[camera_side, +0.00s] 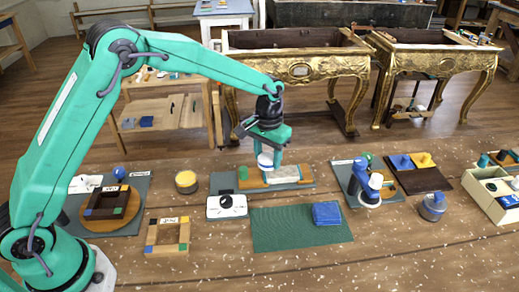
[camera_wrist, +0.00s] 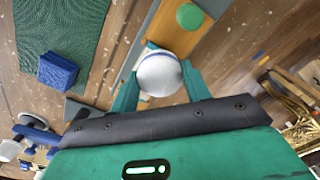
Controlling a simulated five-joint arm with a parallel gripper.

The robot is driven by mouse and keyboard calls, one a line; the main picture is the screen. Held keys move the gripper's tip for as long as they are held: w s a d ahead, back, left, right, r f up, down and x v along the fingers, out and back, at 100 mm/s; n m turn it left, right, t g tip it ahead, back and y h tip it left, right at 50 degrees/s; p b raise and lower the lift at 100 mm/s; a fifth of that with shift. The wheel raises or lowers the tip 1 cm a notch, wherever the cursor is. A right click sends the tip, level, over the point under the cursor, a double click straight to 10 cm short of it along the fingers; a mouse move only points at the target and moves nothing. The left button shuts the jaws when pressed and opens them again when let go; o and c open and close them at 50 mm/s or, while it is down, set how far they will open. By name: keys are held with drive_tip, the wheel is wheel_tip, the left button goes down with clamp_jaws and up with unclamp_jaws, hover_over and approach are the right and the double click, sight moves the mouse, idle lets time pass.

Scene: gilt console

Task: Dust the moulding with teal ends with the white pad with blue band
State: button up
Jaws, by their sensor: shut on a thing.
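My gripper (camera_side: 267,150) is shut on the white pad with blue band (camera_side: 265,161). In the wrist view the pad (camera_wrist: 160,74) is a round white top between the two teal fingers, with a little blue at its edge. The moulding (camera_side: 284,175) is a long wooden and pale strip on a grey board in the middle of the bench. The pad is over its left-middle part; I cannot tell whether it touches. A round green piece (camera_wrist: 190,16) stands at one end of the strip. The pad hides part of the moulding.
A green mat (camera_side: 285,235) with a folded blue cloth (camera_side: 326,213) lies in front. A white box with a black knob (camera_side: 227,206) is close left. Gilt tables (camera_side: 300,70) stand behind.

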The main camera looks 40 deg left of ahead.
sight(295, 171)
drive_tip(key=shift+f, duration=0.85)
drive_tip(key=shift+w+d+f, duration=0.5)
drive_tip(key=shift+f, duration=0.1)
drive_tip(key=shift+w+d, duration=2.5)
drive_tip(key=shift+s+a, duration=3.05)
drive_tip(key=shift+w+d, duration=3)
drive_tip(key=shift+d, duration=0.1)
drive_tip(key=shift+s+a, duration=3.05)
drive_tip(key=shift+w+d, duration=2.9)
drive_tip(key=shift+d, duration=0.05)
drive_tip(key=shift+w+d+r, duration=0.1)
drive_tip(key=shift+w+r, duration=0.05)
drive_tip(key=shift+r, duration=0.1)
wheel_tip(295, 171, up, 7)
drive_tip(key=shift+r, duration=0.2)
